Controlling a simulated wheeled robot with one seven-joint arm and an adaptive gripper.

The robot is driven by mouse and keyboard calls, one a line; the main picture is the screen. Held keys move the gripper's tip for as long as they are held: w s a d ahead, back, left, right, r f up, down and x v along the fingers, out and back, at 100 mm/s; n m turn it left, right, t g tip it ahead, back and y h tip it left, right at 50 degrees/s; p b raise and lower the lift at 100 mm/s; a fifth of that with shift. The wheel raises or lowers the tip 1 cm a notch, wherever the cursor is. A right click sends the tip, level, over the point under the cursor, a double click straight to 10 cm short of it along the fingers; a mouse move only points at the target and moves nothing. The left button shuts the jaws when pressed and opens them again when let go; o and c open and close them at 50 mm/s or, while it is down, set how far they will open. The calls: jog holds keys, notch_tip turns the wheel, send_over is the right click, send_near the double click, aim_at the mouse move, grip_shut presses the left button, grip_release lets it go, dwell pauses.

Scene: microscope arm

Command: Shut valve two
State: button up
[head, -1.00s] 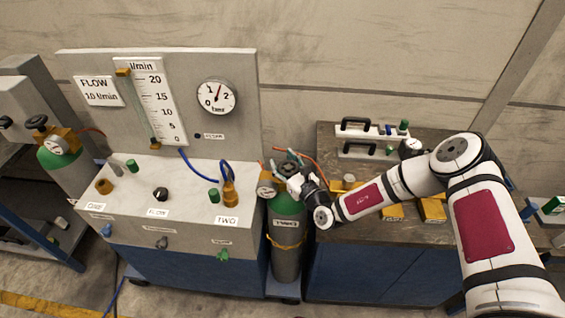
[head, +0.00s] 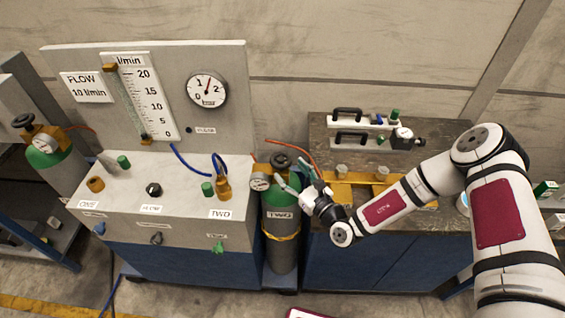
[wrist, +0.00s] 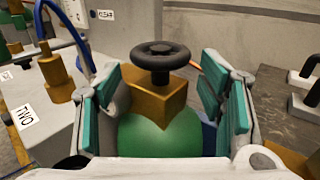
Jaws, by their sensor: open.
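Valve two is a black handwheel (head: 280,161) on a brass block atop the green-shouldered grey cylinder labelled TWO (head: 281,240). In the wrist view the handwheel (wrist: 159,55) is upright and centred on its brass block (wrist: 158,93), above the green shoulder (wrist: 160,138). My gripper (head: 294,177) is open just to the right of and below the wheel in the head view. In the wrist view its teal-padded fingers (wrist: 165,88) stand wide on either side of the brass block, with nothing held. The wheel looks clear of both fingers.
A small gauge (head: 260,182) sits left of the valve. The grey panel bench (head: 150,225) with flow tube and dial (head: 207,90) stands left. A dark worktop (head: 455,215) with handled parts (head: 350,140) lies right. Another cylinder (head: 55,165) stands far left. An orange hose (head: 300,152) runs behind.

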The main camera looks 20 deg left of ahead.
jog(key=shift+v, duration=1.4)
jog(key=shift+r, duration=0.1)
